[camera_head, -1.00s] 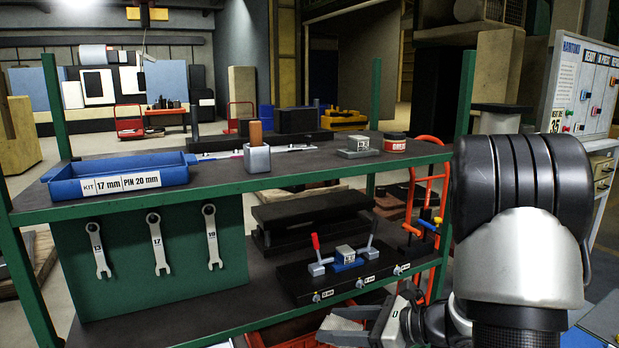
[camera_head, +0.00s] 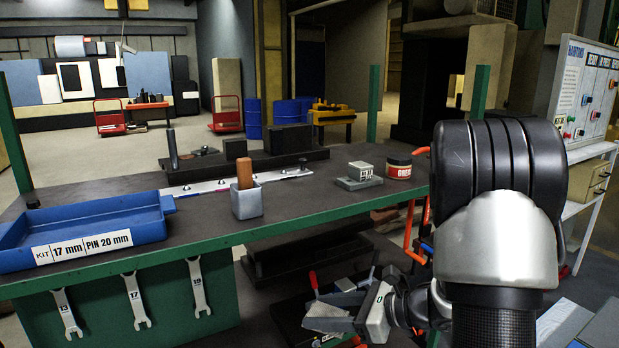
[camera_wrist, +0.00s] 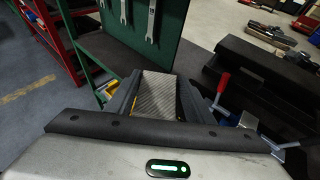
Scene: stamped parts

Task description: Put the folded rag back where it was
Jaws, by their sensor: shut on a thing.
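The folded rag (camera_head: 327,318) is a light grey, finely patterned flat pad. It also shows in the wrist view (camera_wrist: 156,93), between the two dark fingers. My gripper (camera_head: 342,311) is shut on it and holds it in front of the rack, below the level of the upper shelf. In the wrist view my gripper (camera_wrist: 157,100) has a finger on each side of the rag. Which surface the rag came from does not show. The rag's underside is hidden.
The upper shelf holds a blue kit tray (camera_head: 90,225), a grey cup (camera_head: 246,201), a small block on a base (camera_head: 360,175) and a grease tin (camera_head: 398,167). Wrenches (camera_head: 133,300) hang below. A red lever (camera_wrist: 222,82) stands close right of my gripper.

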